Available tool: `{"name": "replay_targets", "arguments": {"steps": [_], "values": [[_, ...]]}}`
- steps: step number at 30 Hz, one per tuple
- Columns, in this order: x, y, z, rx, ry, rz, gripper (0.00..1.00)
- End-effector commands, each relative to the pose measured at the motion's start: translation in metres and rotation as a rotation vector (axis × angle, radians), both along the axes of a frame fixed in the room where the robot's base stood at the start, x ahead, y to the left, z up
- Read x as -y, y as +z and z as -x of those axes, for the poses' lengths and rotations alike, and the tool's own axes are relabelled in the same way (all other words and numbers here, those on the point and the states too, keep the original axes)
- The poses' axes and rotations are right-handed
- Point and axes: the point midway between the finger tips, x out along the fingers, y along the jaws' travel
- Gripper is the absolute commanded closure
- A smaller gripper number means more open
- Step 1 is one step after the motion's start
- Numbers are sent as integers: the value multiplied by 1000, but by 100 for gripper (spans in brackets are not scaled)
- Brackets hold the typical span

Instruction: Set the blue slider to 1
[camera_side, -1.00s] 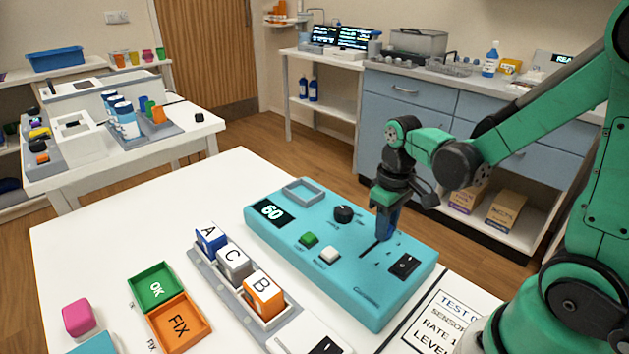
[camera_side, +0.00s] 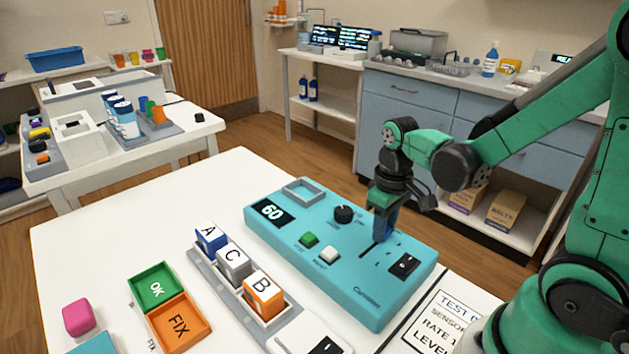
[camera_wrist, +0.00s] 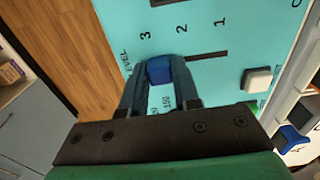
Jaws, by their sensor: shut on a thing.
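The turquoise control panel (camera_side: 290,232) lies on the white table. My gripper (camera_side: 384,236) is low over its right part, fingers pointing down. In the wrist view the blue slider (camera_wrist: 158,70) sits between the two fingertips, and my gripper (camera_wrist: 160,78) is shut on it. The slider is at the end of the dark slot (camera_wrist: 208,57) by the 3. The numbers 2 and 1 follow to the right along the slot, and the slot is bare on that side. In the side view my fingers hide the slider.
A green button (camera_side: 309,239), a white button (camera_side: 329,255) and a black knob (camera_side: 344,214) stand on the panel near the slot. A black switch (camera_side: 404,265) is to the right. A rack with lettered cubes (camera_side: 236,262) stands in front of the panel.

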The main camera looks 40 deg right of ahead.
Motion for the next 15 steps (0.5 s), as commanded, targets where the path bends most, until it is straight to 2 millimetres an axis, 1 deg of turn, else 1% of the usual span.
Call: {"name": "replay_targets", "arguments": {"steps": [3, 7, 10, 15], "values": [[-24, 0, -1, 0, 10, -2, 100], [-46, 0, -1, 1, 9, -2, 100], [-55, 0, -1, 1, 5, -2, 100], [-59, 0, -1, 2, 2, -8, 100]]}}
